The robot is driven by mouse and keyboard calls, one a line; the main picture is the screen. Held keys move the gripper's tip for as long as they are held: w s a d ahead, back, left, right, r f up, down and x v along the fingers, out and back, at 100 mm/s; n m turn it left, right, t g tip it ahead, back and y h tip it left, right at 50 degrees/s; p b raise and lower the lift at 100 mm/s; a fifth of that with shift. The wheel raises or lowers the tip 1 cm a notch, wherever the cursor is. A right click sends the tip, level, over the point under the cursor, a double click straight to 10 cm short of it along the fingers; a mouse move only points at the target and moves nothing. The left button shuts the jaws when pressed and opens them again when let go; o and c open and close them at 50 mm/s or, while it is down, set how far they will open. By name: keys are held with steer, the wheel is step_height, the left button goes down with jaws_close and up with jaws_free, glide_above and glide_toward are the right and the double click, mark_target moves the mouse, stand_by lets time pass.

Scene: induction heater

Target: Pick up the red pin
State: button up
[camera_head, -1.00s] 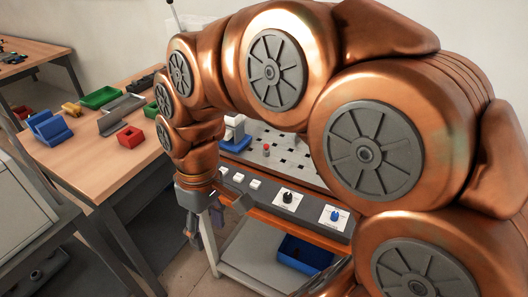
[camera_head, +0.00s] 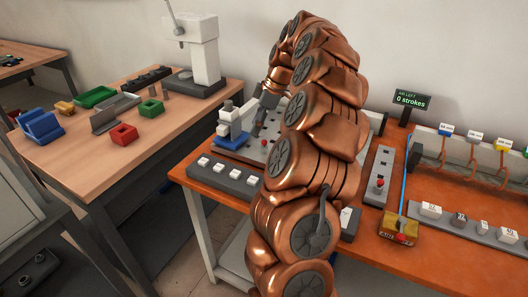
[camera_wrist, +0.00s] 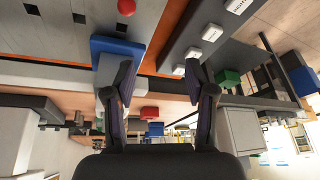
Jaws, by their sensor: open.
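The red pin (camera_head: 264,142) shows as a small red round top on the grey plate with dark square holes (camera_head: 270,122), near the blue and white fixture (camera_head: 232,132). In the wrist view a red round top, which looks like the pin (camera_wrist: 126,7), is at the upper edge, on the grey surface. My gripper (camera_head: 258,124) is above the plate, close behind the red pin in the head view. In the wrist view my gripper (camera_wrist: 158,73) has its two fingers apart with nothing between them. The pin's lower part is hidden.
A row of white switches (camera_head: 220,170) lines the table's front edge. The blue and white fixture stands close to the pin's left. A grey strip with a red knob (camera_head: 380,183) and a yellow box (camera_head: 400,228) are to the right. My arm hides part of the plate.

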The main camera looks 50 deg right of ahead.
glide_toward(265, 145)
step_height(265, 145, down, 2)
steer(key=w, duration=0.1)
steer(key=shift+t, duration=0.3)
steer(key=shift+p+x, duration=0.7)
steer(key=shift+x, duration=3.2)
steer(key=shift+s+d+f, duration=0.1)
jaws_close()
